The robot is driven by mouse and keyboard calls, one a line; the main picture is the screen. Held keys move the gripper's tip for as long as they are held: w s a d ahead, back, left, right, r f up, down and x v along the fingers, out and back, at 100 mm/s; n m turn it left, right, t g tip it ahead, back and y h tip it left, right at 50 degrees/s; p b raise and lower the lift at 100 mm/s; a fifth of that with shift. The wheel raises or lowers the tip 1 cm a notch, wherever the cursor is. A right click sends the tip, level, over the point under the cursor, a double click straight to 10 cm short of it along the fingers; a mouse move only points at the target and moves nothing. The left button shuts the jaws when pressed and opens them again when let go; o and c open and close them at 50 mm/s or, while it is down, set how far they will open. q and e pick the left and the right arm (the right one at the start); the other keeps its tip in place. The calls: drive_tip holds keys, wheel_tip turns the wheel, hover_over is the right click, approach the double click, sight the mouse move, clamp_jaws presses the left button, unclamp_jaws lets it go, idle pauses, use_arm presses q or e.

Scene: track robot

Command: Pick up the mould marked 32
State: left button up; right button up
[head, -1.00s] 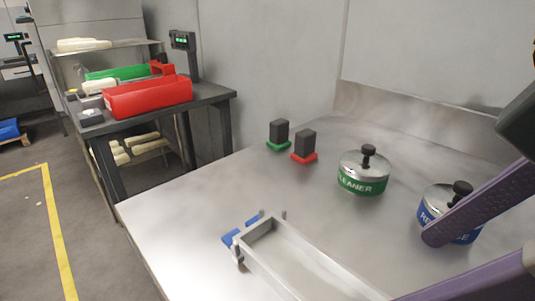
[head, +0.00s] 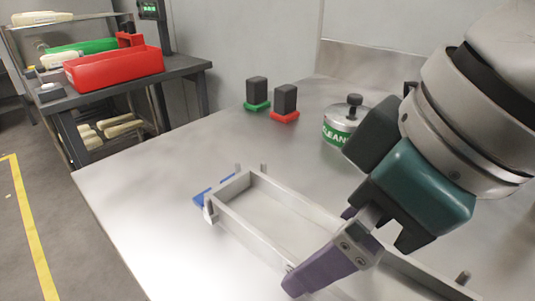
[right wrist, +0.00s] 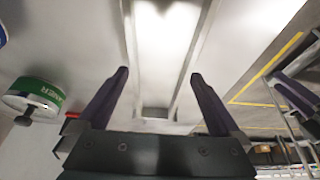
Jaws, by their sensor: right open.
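A long, open, grey metal mould (head: 250,240) lies on the steel table; I see no number on it. Its far end has two small upright pins and a blue piece (head: 208,193) beside it. My right gripper (right wrist: 160,75) is open, with its purple fingers spread. In the head view it hangs over the near part of the mould and hides some of it. In the right wrist view the mould (right wrist: 190,60) runs lengthwise between the two fingers, and nothing is held. Whether the fingers touch it I cannot tell. My left gripper is out of view.
A green-banded cleaner tin (head: 340,128) stands right of two dark blocks on a green base (head: 257,92) and a red base (head: 285,102). A side bench at the back left carries a red bin (head: 115,68). The table left of the mould is clear.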

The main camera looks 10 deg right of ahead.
clamp_jaws()
idle(0.8)
drive_tip(key=shift+r, duration=0.15)
